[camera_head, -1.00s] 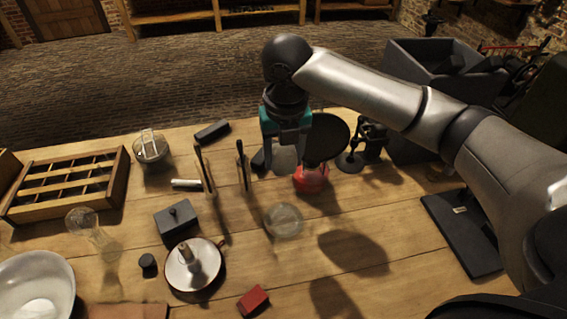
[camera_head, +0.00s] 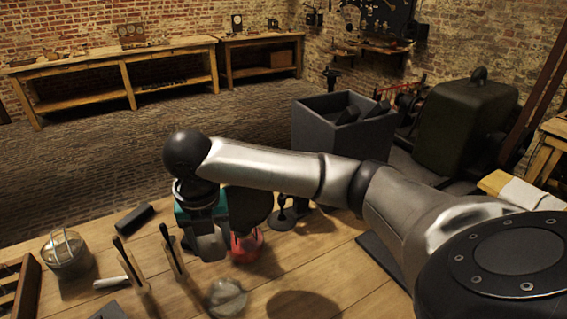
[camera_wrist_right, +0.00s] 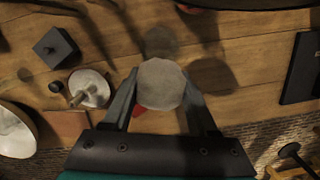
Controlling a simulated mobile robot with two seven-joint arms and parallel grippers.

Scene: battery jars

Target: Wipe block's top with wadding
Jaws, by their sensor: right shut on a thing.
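My right gripper (camera_head: 208,252) hangs above the wooden table, pointing down, with teal parts at its base. In the wrist view its two dark fingers (camera_wrist_right: 160,100) close on the wadding (camera_wrist_right: 160,82), a pale grey rounded pad. A small red block (camera_wrist_right: 138,112) lies on the table below, mostly hidden behind the wadding. A dark square block with a knob (camera_wrist_right: 56,47) sits apart from the gripper; only its edge (camera_head: 108,312) shows in the head view. I cannot tell which of these the task calls the block. My left gripper is not in view.
Dark upright pieces (camera_head: 172,252), a wire-caged jar (camera_head: 67,255) and a clear glass (camera_head: 226,298) stand left of and below the gripper. A red object (camera_head: 246,247) stands right behind it. A grey bin (camera_head: 340,140) is beyond.

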